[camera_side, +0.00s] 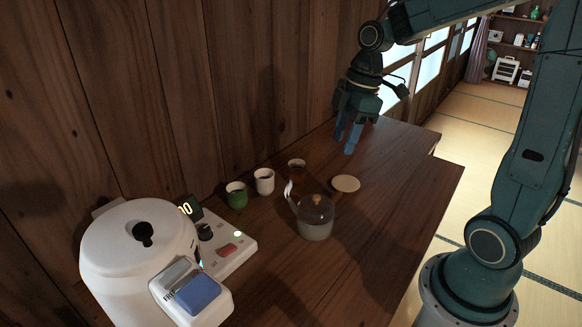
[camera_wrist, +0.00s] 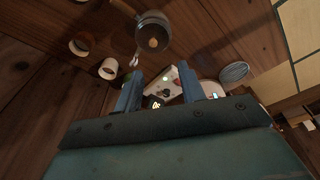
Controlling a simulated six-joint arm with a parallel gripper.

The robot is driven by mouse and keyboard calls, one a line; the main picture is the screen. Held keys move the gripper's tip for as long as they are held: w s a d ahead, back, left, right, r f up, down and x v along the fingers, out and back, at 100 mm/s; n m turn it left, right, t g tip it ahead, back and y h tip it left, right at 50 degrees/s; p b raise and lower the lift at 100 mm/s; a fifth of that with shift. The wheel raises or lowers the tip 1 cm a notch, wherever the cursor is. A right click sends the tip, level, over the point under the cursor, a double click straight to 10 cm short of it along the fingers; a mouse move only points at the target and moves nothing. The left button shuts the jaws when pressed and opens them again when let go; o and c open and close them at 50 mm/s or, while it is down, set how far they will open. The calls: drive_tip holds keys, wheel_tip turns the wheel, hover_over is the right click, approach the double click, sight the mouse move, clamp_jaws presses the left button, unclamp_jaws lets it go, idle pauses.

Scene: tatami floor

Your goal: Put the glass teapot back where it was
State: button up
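The glass teapot (camera_side: 316,220) stands upright on the wooden table in the side view, its lid on with a tan knob and its pale spout toward the upper left. It also shows at the top of the wrist view (camera_wrist: 152,28).
A white kettle-like appliance (camera_side: 140,260) and a control panel (camera_side: 228,246) fill the near left. The table's right side is clear.

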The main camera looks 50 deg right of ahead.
drive_tip(key=s+a+r+m+t, duration=0.2)
drive_tip(key=s+a+m, duration=0.1)
drive_tip(key=s+m, duration=0.2)
drive_tip(key=s+a+r+m+t+h, duration=0.1)
drive_tip(key=s+a+r+m+t, duration=0.1)
drive_tip(key=s, duration=0.7)
drive_tip(key=a+r+m, duration=0.1)
drive_tip(key=a+m, duration=0.1)
drive_tip(key=m, duration=0.1)
drive_tip(key=shift+s+m+h, duration=0.2)
drive_tip(key=shift+m+h, duration=0.1)
